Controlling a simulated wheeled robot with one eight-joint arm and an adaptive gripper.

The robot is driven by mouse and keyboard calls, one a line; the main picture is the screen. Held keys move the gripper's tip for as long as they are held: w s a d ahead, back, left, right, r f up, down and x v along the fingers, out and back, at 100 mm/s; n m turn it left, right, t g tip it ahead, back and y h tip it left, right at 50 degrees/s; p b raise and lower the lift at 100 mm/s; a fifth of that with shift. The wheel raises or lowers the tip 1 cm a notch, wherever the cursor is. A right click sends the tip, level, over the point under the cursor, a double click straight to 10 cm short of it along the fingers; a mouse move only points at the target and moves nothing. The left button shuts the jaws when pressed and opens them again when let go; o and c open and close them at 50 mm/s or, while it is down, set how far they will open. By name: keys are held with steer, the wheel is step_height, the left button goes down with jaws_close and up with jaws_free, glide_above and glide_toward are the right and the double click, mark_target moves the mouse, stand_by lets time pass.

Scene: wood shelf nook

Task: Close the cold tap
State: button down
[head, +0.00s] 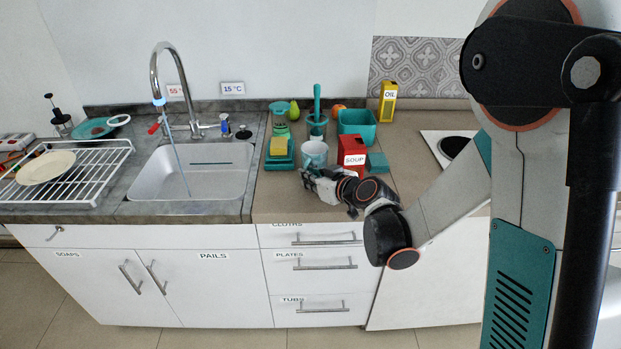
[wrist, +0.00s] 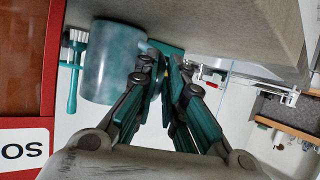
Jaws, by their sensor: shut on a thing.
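The chrome faucet (head: 172,68) arches over the sink at the left, and a thin bluish stream (head: 178,160) falls from its spout into the basin. A red lever (head: 154,128) is on its left side; a blue-marked piece (head: 224,122) stands on its right, under the 15 °C sign (head: 232,88). Its exact setting is too small to tell. My gripper (head: 308,176) is over the counter, well right of the tap, at a pale teal mug (head: 314,153). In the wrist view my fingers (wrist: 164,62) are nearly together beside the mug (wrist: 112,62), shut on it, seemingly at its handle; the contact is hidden.
A red soup box (head: 352,153) stands close right of the mug. The basin (head: 190,178) and a dish rack (head: 95,165) lie farther left.

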steer(key=shift+f, duration=0.15)
steer(key=c, duration=1.7)
jaws_free()
